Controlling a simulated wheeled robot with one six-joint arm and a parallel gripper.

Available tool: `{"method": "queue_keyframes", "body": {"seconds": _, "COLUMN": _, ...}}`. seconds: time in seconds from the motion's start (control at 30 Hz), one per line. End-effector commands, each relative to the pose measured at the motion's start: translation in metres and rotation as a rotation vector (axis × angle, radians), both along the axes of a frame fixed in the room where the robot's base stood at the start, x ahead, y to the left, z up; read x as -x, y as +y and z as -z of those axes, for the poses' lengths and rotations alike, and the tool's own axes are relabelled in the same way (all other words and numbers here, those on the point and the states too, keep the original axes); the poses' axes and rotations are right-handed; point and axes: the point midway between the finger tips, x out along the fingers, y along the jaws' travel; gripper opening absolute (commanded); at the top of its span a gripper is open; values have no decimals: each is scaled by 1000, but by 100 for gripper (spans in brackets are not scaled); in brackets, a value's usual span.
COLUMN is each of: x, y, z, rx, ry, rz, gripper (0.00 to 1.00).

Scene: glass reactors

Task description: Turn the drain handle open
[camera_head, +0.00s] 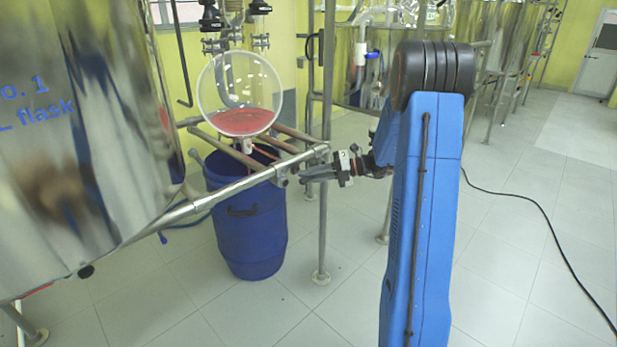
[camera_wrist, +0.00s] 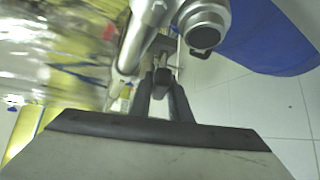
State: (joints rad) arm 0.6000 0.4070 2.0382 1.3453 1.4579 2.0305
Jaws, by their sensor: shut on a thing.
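A round glass flask (camera_head: 240,92) with red liquid sits in a metal frame in the head view. Its drain outlet (camera_head: 247,145) points down over a blue drum. My gripper (camera_head: 304,175) is beside the frame's near corner, to the right of and below the outlet. In the wrist view my gripper (camera_wrist: 163,78) is shut on a small grey part (camera_wrist: 162,75) between the fingertips. I cannot tell for sure whether this part is the drain handle. No handle shows clearly in the head view.
The blue drum (camera_head: 247,225) stands under the flask. A metal rail (camera_head: 235,188) and an upright post (camera_head: 325,220) are close to my gripper. A large shiny vessel (camera_head: 85,150) fills the left. A black cable (camera_head: 535,210) lies on the open floor at right.

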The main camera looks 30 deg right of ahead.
Motion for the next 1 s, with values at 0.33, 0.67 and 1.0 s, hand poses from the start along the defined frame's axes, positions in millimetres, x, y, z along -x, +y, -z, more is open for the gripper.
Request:
{"method": "queue_keyframes", "body": {"seconds": 0.33, "x": 1, "y": 0, "z": -1, "rx": 318, "ry": -103, "rz": -1, "gripper": 0}}
{"method": "queue_keyframes", "body": {"seconds": 0.67, "x": 1, "y": 1, "z": -1, "rx": 616, "ry": -200, "rz": -2, "gripper": 0}}
{"method": "queue_keyframes", "body": {"seconds": 1.0, "x": 1, "y": 1, "z": 0, "rx": 900, "ry": -292, "rz": -2, "gripper": 0}}
